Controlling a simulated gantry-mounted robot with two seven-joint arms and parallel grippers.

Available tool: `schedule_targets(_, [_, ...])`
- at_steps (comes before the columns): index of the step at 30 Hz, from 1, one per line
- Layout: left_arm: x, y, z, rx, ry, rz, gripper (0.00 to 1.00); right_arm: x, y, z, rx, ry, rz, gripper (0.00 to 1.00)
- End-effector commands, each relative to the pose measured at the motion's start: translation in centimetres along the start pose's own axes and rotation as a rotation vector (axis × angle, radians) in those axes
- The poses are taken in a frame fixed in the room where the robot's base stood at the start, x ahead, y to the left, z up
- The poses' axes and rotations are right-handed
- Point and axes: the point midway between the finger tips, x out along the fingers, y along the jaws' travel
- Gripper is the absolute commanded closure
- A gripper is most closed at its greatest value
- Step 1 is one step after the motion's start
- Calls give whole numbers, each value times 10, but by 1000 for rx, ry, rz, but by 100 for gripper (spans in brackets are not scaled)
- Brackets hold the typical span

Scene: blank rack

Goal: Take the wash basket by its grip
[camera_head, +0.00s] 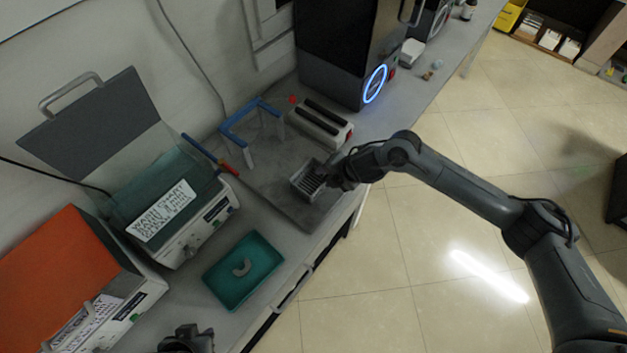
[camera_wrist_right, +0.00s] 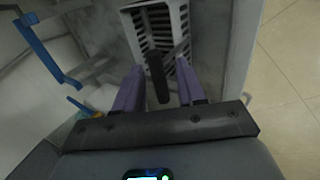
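The wash basket (camera_head: 308,180) is a small grey slotted basket on the grey bench mat. In the right wrist view the basket (camera_wrist_right: 134,18) is at the top, with its dark grip (camera_wrist_right: 157,78) pointing toward me. My right gripper (camera_head: 342,176) is at the basket's right side in the head view. In the wrist view its two purple fingers (camera_wrist_right: 159,70) stand apart, one on each side of the grip, with gaps showing. My left gripper (camera_head: 188,341) is at the bottom edge of the head view, partly cut off; its fingers are unclear.
A blue-topped stand (camera_head: 250,118) and a white block with dark slots (camera_head: 320,122) stand behind the basket. A dark machine with a blue ring (camera_head: 345,45) is farther back. A teal tray (camera_head: 243,270) and an open-lidded bath (camera_head: 180,215) are to the left. The bench edge is close by.

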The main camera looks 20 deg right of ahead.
Motion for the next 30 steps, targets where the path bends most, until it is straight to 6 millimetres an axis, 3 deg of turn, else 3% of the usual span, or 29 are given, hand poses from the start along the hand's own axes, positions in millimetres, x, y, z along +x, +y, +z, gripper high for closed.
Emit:
schedule_targets(6, [0, 0, 0, 0, 0, 0, 77, 0, 0, 0, 0, 0, 0, 60])
schedule_targets(14, [0, 1, -1, -6, 1, 4, 77, 0, 0, 0, 0, 0, 0, 100])
schedule_targets(30, [-1, 3, -1, -11, 2, 9, 77, -2, 2, 0, 0, 0, 1, 100])
